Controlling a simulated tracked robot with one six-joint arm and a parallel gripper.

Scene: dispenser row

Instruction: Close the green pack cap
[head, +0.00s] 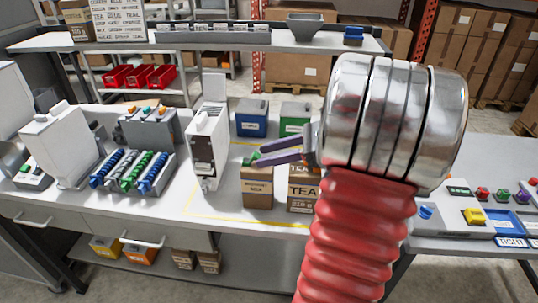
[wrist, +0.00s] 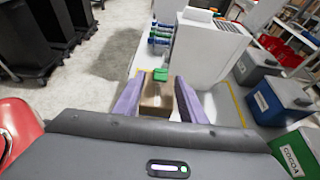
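A brown pack (head: 257,190) with a printed label stands on the worktable, below my gripper in the head view. A small green cap (wrist: 160,74) shows at the far side of the top of the brown pack (wrist: 154,102) in the wrist view. In the head view the green cap (head: 252,157) is partly hidden by the fingers. I cannot tell whether it is raised or pressed down. My gripper (head: 258,154) is open, its two purple fingers apart and nothing held between them. In the wrist view the fingers (wrist: 158,90) lie either side of the pack top, the cap just beyond their tips.
A white dispenser (head: 207,145) stands left of the pack. A TEA pack (head: 303,190) is close on the right. Blue (head: 251,120) and green (head: 294,118) bins stand behind. A rack of coloured rollers (head: 130,170) is further left.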

